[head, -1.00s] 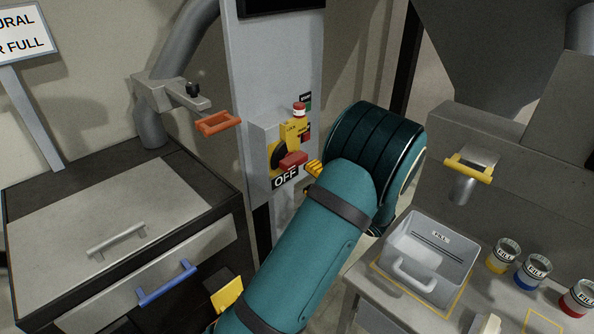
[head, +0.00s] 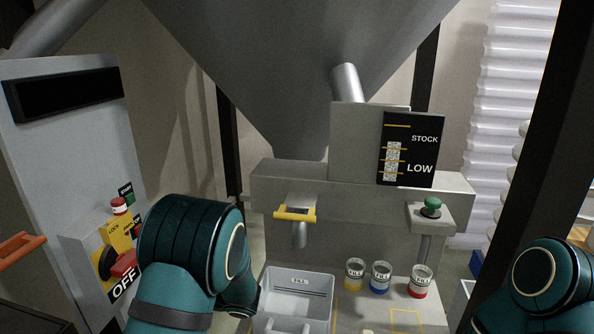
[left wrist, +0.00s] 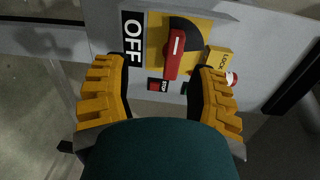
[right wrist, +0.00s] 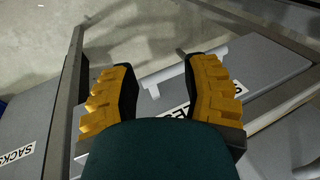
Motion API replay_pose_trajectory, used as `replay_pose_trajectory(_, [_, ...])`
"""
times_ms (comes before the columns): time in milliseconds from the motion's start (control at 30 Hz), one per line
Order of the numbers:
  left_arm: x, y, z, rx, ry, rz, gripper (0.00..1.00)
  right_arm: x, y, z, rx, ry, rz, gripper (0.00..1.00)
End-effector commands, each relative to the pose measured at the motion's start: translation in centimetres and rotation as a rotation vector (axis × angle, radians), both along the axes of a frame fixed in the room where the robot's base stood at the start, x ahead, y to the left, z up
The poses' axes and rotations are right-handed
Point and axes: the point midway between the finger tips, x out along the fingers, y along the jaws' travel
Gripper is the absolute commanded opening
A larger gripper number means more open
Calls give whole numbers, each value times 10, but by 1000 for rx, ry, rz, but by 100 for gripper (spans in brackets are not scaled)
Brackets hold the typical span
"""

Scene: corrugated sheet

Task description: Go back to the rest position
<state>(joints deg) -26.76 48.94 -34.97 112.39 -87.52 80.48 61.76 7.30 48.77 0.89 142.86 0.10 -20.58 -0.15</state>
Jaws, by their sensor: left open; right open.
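My left gripper (left wrist: 160,92) is open and empty in the left wrist view. Between and beyond its yellow fingers are a red rotary switch handle (left wrist: 174,54) on a yellow plate and an OFF label (left wrist: 132,38). I cannot tell whether the fingers touch the switch. In the head view the left arm hides its own gripper beside the grey control panel (head: 75,150). My right gripper (right wrist: 160,88) is open and empty in the right wrist view, above grey drawer-like fronts with a pale handle (right wrist: 185,72). In the head view only its arm shows, at the lower right.
A grey bin (head: 298,285) and yellow, blue and red-banded jars (head: 380,277) stand on the bench under the hopper (head: 270,70). A yellow handle (head: 295,214) juts from the machine. A gauge (head: 410,150) reads STOCK LOW. A green button (head: 431,207) sits on a post at right.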

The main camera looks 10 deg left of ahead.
Motion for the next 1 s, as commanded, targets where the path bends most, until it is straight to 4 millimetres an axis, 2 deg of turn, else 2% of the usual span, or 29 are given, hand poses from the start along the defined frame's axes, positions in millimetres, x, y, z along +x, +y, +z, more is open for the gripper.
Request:
replay_pose_trajectory(133, [-35,-4,-67,-246,160,64,57,0,0,0,0,0,0,47])
replay_pose_trajectory(267, [-83,-31,-139,-568,312,125,57,0,0,0,0,0,0,47])
replay_pose_trajectory(300, [-97,-44,-159,-674,349,140,57,0,0,0,0,0,0,47])
replay_pose_trajectory(367, [-119,-67,-186,-836,393,158,57,0,0,0,0,0,0,47])
replay_pose_trajectory(400, [-133,-85,-202,-948,412,169,57,0,0,0,0,0,0,47])
replay_pose_trajectory(500, [-162,-135,-233,-1230,416,185,57,0,0,0,0,0,0,47])
replay_pose_trajectory(600, [-179,-183,-249,-1475,357,185,57,0,0,0,0,0,0,47])
replay_pose_trajectory(733, [-184,-231,-255,-1714,197,169,57,0,0,0,0,0,0,47])
replay_pose_trajectory(833, [-179,-252,-254,-1815,50,148,57,0,0,0,0,0,0,47])
replay_pose_trajectory(1000, [-171,-260,-249,-1858,-135,123,57,0,0,0,0,0,0,47])
